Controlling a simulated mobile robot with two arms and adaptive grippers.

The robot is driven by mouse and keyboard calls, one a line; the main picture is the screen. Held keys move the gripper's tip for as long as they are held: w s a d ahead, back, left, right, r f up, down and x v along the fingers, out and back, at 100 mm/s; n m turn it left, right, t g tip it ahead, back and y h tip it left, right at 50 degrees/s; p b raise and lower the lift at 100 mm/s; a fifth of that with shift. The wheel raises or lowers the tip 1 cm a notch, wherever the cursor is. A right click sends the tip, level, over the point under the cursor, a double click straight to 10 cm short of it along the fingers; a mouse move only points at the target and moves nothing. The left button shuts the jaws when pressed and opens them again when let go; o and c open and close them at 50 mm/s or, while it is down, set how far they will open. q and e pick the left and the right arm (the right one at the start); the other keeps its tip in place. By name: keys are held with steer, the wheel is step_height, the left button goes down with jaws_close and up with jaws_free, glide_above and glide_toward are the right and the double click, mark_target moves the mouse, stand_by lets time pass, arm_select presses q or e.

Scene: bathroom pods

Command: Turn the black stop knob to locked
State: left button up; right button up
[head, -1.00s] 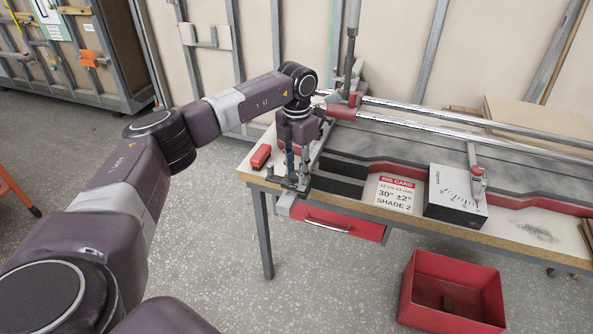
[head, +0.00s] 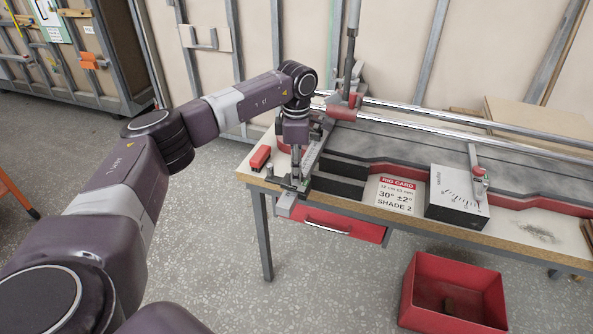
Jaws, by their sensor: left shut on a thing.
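My left gripper (head: 297,174) points down at the front left corner of the workbench, at the near end of a grey metal rail (head: 317,147). Its fingers are seen nearly edge-on and are shut on the small dark part at the rail's end, where the black stop knob sits. The fingers hide most of the knob, so its marking and exact angle cannot be read. My right gripper is not in view.
The workbench (head: 400,222) carries a red block (head: 260,158), a rig card (head: 395,193), an angle-scale box (head: 452,198) and two chrome rails (head: 450,122). A red drawer (head: 335,222) is below; a red bin (head: 455,272) stands on open floor.

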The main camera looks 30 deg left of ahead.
arm_select(q)
steer(key=shift+o, duration=0.2)
steer(key=shift+r+m, duration=0.1)
steer(key=shift+m, duration=0.3)
steer(key=shift+c, duration=0.2)
steer(key=o, duration=1.2)
steer(key=shift+c, duration=0.2)
step_height(320, 180, up, 12)
